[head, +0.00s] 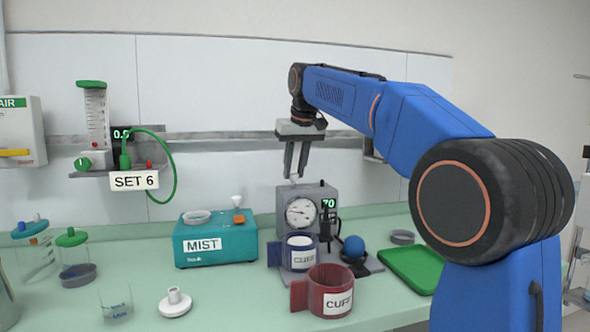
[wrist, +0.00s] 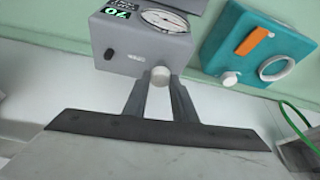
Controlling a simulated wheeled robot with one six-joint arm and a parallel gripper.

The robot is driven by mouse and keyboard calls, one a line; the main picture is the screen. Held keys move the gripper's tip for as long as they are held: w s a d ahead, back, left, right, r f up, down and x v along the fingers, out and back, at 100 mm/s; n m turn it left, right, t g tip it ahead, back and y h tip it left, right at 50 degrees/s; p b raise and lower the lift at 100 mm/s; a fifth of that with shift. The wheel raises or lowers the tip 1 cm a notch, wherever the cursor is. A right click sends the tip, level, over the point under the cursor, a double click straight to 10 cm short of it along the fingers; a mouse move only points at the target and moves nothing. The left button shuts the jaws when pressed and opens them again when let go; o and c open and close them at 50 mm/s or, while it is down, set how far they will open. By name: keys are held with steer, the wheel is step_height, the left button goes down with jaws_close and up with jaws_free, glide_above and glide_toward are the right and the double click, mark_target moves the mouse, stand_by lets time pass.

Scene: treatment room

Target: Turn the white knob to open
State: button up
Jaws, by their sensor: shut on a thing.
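The grey gauge box (head: 283,205) stands on the counter, with a round dial and a lit green readout on its front. My gripper (head: 293,174) points down just above the top of this box. In the wrist view its two fingers are shut on a small round white knob (wrist: 160,77). The knob shows at the edge of the box's grey top (wrist: 133,62). The fingers cover its sides, and I cannot tell how far it is turned.
Left of the box is a teal MIST unit (head: 216,249) with a small white funnel-like piece on top. A blue cuff cup (head: 301,262), a red cuff cup (head: 329,291) and a green tray (head: 412,268) stand in front and right.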

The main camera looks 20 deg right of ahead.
steer(key=m, duration=0.2)
steer(key=m+h, duration=0.2)
steer(key=m, duration=0.1)
steer(key=shift+a+m, duration=0.25)
steer(key=shift+m, duration=0.05)
steer(key=m, duration=0.2)
steer(key=m+g+h, duration=0.1)
steer(key=m, duration=0.1)
steer(key=shift+w+m+h, duration=0.1)
steer(key=shift+m+h, duration=0.2)
steer(key=shift+g, duration=0.3)
steer(key=o, duration=1)
